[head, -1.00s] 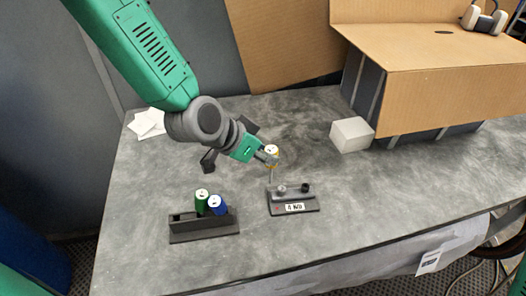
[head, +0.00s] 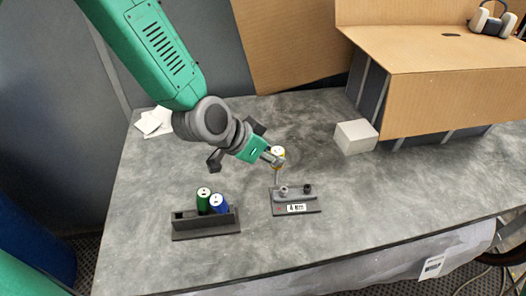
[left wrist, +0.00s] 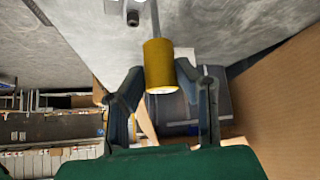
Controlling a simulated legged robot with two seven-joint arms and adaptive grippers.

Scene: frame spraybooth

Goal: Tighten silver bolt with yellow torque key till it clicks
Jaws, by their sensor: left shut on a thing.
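My left gripper (head: 277,159) is shut on the yellow torque key (head: 279,152), which is upright with its thin shaft pointing down. The left wrist view shows the yellow handle (left wrist: 160,68) between the fingers (left wrist: 165,100), with the shaft running away toward the table. The silver bolt (head: 283,190) stands on a dark plate (head: 296,209) with a display label, beside a black bolt (head: 307,188). The shaft's lower end is close to the silver bolt, behind and left of it in the head view; I cannot tell if they touch. My right gripper is not in view.
A dark holder (head: 206,229) to the left carries a green key (head: 203,200) and a blue key (head: 219,203). A white box (head: 356,137) and a cardboard structure (head: 440,70) stand to the right. The table front is mostly clear.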

